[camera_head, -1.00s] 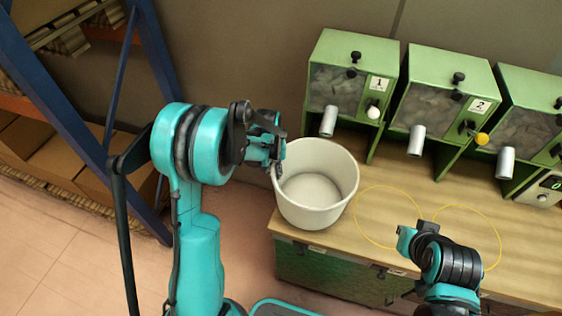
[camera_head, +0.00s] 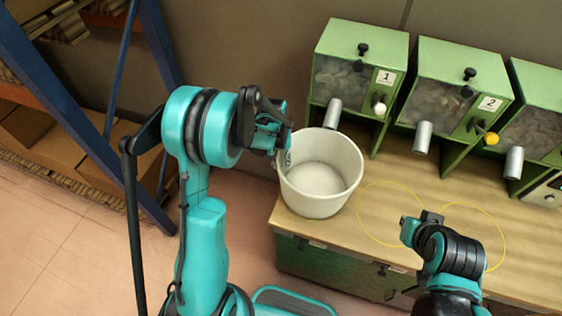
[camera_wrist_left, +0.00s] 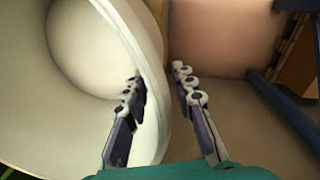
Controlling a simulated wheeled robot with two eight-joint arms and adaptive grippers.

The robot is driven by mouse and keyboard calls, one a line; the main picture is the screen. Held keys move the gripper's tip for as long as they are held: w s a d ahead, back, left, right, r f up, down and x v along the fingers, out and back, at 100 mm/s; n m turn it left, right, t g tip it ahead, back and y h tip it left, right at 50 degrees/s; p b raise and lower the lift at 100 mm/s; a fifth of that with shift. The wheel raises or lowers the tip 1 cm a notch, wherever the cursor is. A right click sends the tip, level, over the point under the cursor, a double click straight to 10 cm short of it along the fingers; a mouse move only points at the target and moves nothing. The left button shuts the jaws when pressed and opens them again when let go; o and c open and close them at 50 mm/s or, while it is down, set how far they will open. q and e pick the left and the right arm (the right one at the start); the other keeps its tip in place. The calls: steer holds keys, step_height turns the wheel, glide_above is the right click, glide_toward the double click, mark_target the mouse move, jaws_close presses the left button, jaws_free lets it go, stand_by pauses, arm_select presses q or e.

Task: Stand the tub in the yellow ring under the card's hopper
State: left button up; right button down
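The white tub (camera_head: 318,200) stands upright on the left end of the wooden bench. My left gripper (camera_head: 283,145) is at the tub's left rim. In the left wrist view, my left gripper (camera_wrist_left: 160,88) is open astride the wall of the tub (camera_wrist_left: 70,125), one finger inside and one outside, with a gap at the outer finger. Yellow rings lie on the bench: one (camera_head: 357,215) below hopper 1 (camera_head: 345,80), another (camera_head: 503,228) below hopper 2 (camera_head: 450,90). My right gripper (camera_head: 415,228) is over the rings; its finger opening is unclear. I see no card.
A third green hopper (camera_head: 545,90) is cut off at the right edge. Metal spouts stick out above the bench (camera_head: 390,180). A blue rack (camera_head: 85,130) stands at the left. The bench between tub and right gripper is clear.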

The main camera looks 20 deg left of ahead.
arm_select(q)
steer(key=shift+w+r, duration=0.1)
steer(key=shift+r, duration=0.1)
step_height(320, 180, up, 11)
steer(key=a+p, duration=0.1)
steer(key=p, duration=0.1)
steer(key=s+d+r+m+t, duration=0.1)
steer(key=s+r+t, duration=0.1)
steer(key=s, duration=0.4)
steer(key=s+d+r+m+t, duration=0.1)
steer(key=s+r+t, duration=0.1)
steer(key=s+r, duration=0.2)
steer(key=s+d+r+m+t+y, duration=0.1)
steer(key=s+r+t, duration=0.2)
steer(key=s, duration=0.5)
steer(key=shift+s+d, duration=0.2)
steer(key=shift+s, duration=0.2)
step_height(320, 180, down, 16)
steer(key=b, duration=1.7)
steer(key=shift+f, duration=0.25)
